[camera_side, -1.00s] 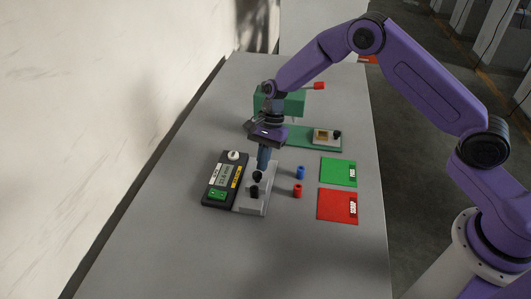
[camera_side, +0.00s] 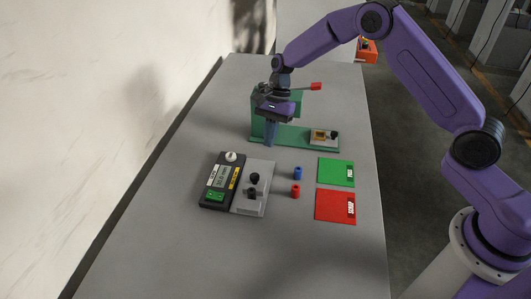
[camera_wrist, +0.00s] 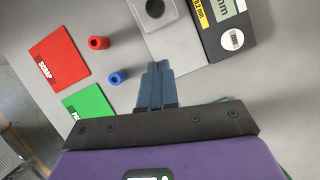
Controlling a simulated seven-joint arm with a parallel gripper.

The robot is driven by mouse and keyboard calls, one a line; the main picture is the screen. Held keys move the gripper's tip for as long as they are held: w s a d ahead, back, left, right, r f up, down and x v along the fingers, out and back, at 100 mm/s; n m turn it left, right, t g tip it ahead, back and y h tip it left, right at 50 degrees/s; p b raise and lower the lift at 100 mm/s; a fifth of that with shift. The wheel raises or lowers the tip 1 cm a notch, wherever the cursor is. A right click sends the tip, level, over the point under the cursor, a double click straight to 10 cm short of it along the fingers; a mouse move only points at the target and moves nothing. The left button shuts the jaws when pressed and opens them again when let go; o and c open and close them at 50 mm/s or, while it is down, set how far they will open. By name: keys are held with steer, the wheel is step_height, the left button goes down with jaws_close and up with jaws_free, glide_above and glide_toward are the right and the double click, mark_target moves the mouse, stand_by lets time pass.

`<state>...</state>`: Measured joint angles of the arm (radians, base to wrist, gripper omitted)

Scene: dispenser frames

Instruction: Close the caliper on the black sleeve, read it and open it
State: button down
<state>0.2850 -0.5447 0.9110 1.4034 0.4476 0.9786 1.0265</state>
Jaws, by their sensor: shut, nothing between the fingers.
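The caliper is a dark unit (camera_side: 216,187) with a display, a white knob (camera_side: 231,156) and a green button (camera_side: 215,196), joined to a light grey bed (camera_side: 262,174). Two black round parts stand on the bed, a farther one (camera_side: 254,179) and a nearer one (camera_side: 251,193); I cannot tell surely which is the black sleeve. In the wrist view a dark hollow round part (camera_wrist: 154,8) shows on the bed, cut by the top edge. The display digits are too small to read. My gripper (camera_side: 269,145) is shut and empty, above the table beyond the caliper; its fingertips (camera_wrist: 158,66) touch each other.
A blue sleeve (camera_side: 298,173) and a red sleeve (camera_side: 296,190) stand right of the bed. A green pad (camera_side: 334,171) and a red SCRAP pad (camera_side: 332,205) lie farther right. A green press (camera_side: 297,137) with a red handle (camera_side: 316,86) stands behind. The near table is clear.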

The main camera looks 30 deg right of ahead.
mark_target(255, 175)
steer(key=v, duration=0.4)
steer(key=c, duration=1.7)
jaws_free()
steer(key=shift+r, duration=0.25)
steer(key=o, duration=0.5)
steer(key=shift+a+r, duration=0.15)
steer(key=shift+r, duration=0.15)
steer(key=o, duration=0.3)
steer(key=s+a+r+n+h, duration=0.1)
steer(key=a+r+n, duration=0.1)
steer(key=a, duration=0.1)
steer(key=s+a+r+n+t+h, duration=0.1)
steer(key=s+a+r+n, duration=0.1)
steer(key=a, duration=0.1)
steer(key=s+a+r+n+t+h, duration=0.1)
steer(key=s+a+r+n, duration=0.1)
steer(key=shift+a+r+h, duration=0.15)
steer(key=shift+a+h, duration=0.25)
steer(key=shift+o, duration=0.2)
step_height(255, 175, down, 17)
steer(key=shift+f, duration=0.1)
